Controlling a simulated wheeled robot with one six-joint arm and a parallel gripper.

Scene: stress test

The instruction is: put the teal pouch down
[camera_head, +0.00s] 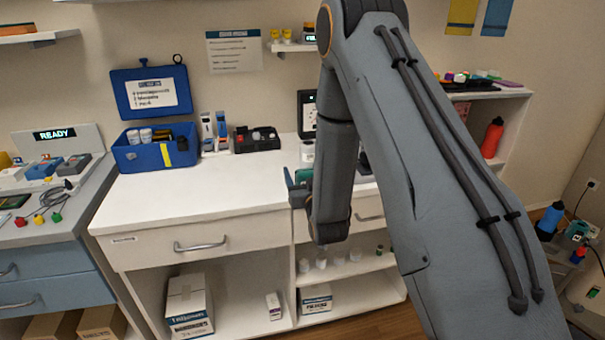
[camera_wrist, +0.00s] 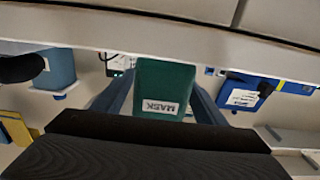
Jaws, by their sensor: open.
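The teal pouch (camera_wrist: 166,80) with a white MASK label is between the two blue-grey fingers of my gripper (camera_wrist: 162,88) in the wrist view, which looks upside down. The fingers stand open on either side of it. The pouch's far end meets the white countertop strip in that view; whether it bears fully on the counter is hard to tell. In the head view a small teal part of the pouch (camera_head: 304,175) shows beside my gripper (camera_head: 297,187) at the counter's front edge. My arm hides most of that spot.
The white counter (camera_head: 200,195) has clear room left of my gripper. A blue open case (camera_head: 155,155), small boxes (camera_head: 214,132) and a black tray (camera_head: 257,139) stand along its back. Below are a drawer handle (camera_head: 200,246) and open shelves. A red bottle (camera_head: 492,138) stands at right.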

